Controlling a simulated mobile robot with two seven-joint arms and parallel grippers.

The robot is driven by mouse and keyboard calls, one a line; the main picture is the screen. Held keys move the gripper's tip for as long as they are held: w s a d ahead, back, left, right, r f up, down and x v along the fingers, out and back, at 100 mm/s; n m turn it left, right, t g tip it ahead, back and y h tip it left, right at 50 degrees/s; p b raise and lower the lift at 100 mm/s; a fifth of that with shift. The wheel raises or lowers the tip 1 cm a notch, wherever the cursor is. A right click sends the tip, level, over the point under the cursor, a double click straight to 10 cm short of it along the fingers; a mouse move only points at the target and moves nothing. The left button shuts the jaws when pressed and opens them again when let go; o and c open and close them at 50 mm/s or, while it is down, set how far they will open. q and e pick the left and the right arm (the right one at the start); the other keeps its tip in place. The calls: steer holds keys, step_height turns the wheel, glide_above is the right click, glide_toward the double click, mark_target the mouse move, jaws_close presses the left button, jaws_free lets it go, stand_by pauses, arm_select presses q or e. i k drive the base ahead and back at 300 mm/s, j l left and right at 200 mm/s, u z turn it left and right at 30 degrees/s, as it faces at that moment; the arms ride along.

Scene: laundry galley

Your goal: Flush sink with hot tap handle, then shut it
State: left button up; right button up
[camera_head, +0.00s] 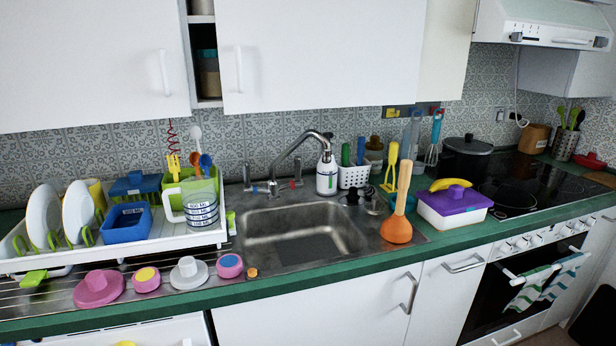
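The metal sink basin (300,232) is set into the counter and looks empty. A curved steel faucet (290,155) stands behind it, with its spout reaching to the right over the basin's back part. No water stream shows under the spout. Neither of my grippers is in view.
A white dish rack (150,241) with plates, a blue tub and a measuring cup stands left of the sink. A plunger (398,215) stands at the basin's right edge. A soap bottle (327,177) and utensil holder (354,176) are behind. Pink and white lids line the front left.

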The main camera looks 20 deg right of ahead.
mark_target(298, 160)
steer(key=i+l, duration=0.1)
steer(key=i, duration=0.35)
steer(key=i+l, duration=0.1)
steer(key=i, duration=0.35)
